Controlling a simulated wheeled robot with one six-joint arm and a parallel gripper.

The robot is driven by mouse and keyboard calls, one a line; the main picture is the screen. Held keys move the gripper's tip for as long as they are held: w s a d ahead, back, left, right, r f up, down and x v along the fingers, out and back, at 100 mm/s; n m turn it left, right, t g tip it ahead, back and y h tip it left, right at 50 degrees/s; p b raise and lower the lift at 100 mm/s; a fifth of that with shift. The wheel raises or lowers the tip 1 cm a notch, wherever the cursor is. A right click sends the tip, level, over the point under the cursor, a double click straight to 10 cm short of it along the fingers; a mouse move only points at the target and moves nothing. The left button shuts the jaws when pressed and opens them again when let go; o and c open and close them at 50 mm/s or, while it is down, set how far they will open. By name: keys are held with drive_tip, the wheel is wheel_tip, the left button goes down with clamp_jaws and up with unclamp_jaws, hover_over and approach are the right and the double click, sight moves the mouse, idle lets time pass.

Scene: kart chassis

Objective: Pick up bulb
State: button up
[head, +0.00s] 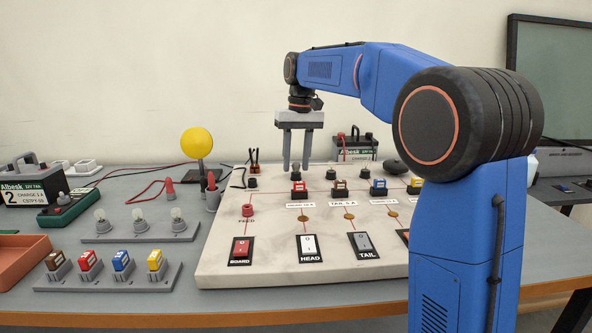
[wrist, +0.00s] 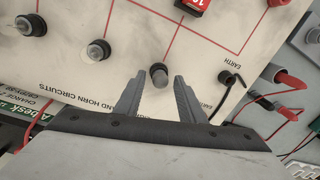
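My gripper (head: 297,168) points straight down over the back of the pale circuit board (head: 220,265). Its two fingers are apart, with nothing held between them. In the wrist view the fingertips (wrist: 160,76) stand on either side of a small grey dome-topped bulb (wrist: 159,70) in a dark holder on the board; I cannot tell whether they touch it. More bulbs in holders (wrist: 98,51) sit along the same edge. In the head view, several clear bulbs (head: 139,220) stand upright in a grey rack (head: 125,238) at the left.
A rack of coloured fuses (head: 122,264) stands at the front left. A yellow ball on a stand (head: 197,142) is behind the board's left. Rocker switches (head: 308,248) line the board's front. Red leads (wrist: 285,95) lie beside the board in the wrist view.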

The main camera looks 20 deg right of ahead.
clamp_jaws()
wheel_tip(320, 180, up, 10)
idle(0.5)
